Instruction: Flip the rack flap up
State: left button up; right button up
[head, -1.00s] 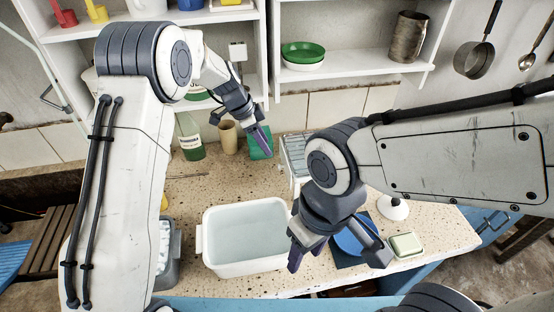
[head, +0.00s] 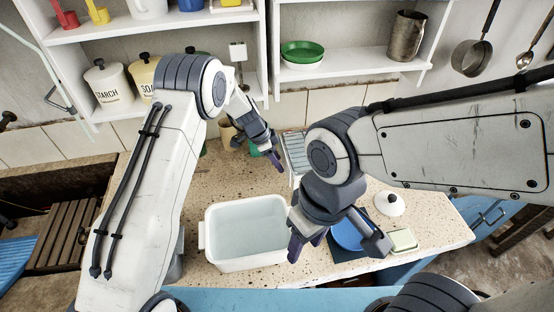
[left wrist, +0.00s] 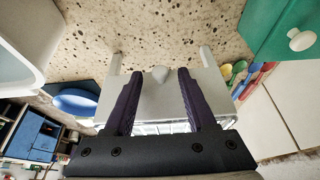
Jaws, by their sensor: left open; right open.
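The rack (head: 295,150) stands at the back middle of the speckled counter, partly hidden by my right arm. In the left wrist view a pale grey panel (left wrist: 155,102), apparently the rack flap, has a small rounded knob at its edge and a prong at each side. White wires of the rack show behind it. My left gripper (head: 278,160) is open just left of the rack. In the left wrist view its purple fingers (left wrist: 160,76) are apart over the panel; I cannot tell whether they touch it. My right gripper (head: 306,248) is open and empty right of the white basin.
A white basin (head: 205,240) of water stands in front. A blue plate (head: 347,236), soap dish (head: 403,240) and white lid (head: 390,210) lie to the right. A green box (left wrist: 268,30) is close to my left gripper. Shelves (head: 350,66) hang above.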

pick_arm(q)
grip_shut()
dwell(1.2)
